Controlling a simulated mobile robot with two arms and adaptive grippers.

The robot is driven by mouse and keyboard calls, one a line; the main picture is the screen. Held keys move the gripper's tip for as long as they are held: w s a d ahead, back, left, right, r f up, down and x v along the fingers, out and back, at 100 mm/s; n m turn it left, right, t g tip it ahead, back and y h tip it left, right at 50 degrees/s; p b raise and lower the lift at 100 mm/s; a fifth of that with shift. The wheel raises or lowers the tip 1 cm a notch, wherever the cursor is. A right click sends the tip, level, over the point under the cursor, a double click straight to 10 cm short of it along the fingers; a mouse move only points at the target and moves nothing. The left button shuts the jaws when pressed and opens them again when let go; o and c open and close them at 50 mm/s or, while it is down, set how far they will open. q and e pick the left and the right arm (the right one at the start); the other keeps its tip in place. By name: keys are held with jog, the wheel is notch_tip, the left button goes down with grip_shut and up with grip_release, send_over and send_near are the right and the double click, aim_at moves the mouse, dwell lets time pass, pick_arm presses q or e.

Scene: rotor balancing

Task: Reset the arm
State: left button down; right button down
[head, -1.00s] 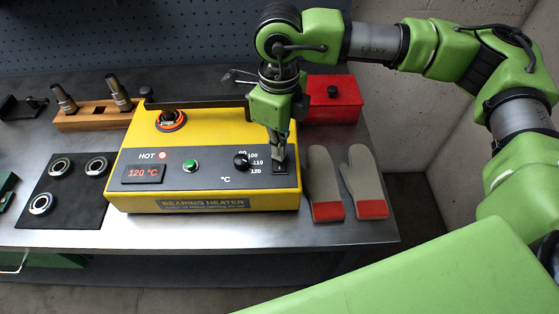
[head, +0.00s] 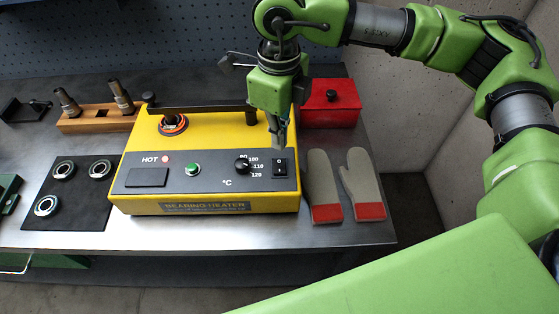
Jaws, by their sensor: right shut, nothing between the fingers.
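My right gripper (head: 280,137) is shut and empty. It hangs pointing down above the right part of the yellow bearing heater (head: 220,207), a little above the black rocker switch (head: 280,167) marked 0. The heater's display (head: 147,177) is dark. A ring with an orange-red band (head: 173,124) sits at the heater's back left, under the dark bar. My left gripper is not in view.
A red box (head: 331,107) stands right of the heater, behind two grey gloves with red cuffs (head: 358,178). A black mat (head: 55,213) with three bearings lies at left. A wooden block (head: 97,122) with metal tools stands behind it.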

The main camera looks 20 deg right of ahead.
jog(key=shift+r, duration=0.9)
jog(key=shift+p, duration=0.3)
